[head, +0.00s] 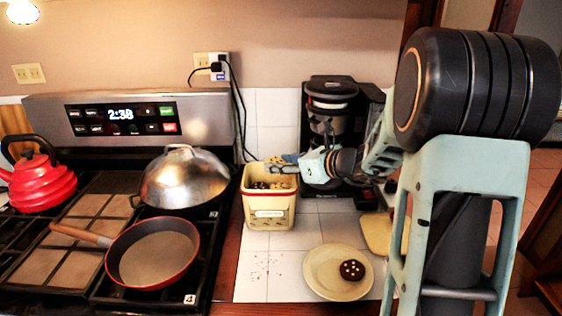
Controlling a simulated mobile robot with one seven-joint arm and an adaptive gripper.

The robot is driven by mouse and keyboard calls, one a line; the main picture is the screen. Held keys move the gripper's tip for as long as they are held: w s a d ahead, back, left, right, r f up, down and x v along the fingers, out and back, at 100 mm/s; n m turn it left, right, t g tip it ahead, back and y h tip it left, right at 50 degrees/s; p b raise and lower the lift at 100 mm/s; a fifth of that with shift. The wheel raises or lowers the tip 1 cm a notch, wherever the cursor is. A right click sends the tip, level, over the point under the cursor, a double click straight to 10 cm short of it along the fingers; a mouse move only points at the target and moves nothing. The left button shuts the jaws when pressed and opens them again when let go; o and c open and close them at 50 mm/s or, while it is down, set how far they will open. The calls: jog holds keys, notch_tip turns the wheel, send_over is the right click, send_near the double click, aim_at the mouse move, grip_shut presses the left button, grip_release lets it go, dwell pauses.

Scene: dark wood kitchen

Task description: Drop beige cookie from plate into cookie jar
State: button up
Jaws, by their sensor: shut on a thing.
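The cookie jar (268,212) is a cream, square container with a red rim and a label, standing open on the white tiled counter. Several dark and pale cookies show inside it. My gripper (280,168) reaches in from the right, with its fingers over the jar's opening near the back rim. It is shut on what seems to be the beige cookie, which is too small and covered to make out clearly. The cream plate (322,286) lies in front of the jar to the right. A dark cookie with pale dots (352,270) is on it, and no beige cookie shows there.
A black coffee maker (332,100) stands behind my gripper. The stove at left holds a red pan (155,255), a domed metal lid (180,182) and a red kettle (37,178). A cutting board (378,236) lies right of the plate, partly hidden by my arm.

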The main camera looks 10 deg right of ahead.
notch_tip(320, 180, down, 2)
jog(key=shift+f+b, duration=0.2)
jog(key=shift+b, duration=0.35)
jog(key=o, duration=0.9)
jog(key=shift+o, duration=0.2)
jog(key=v, duration=1.2)
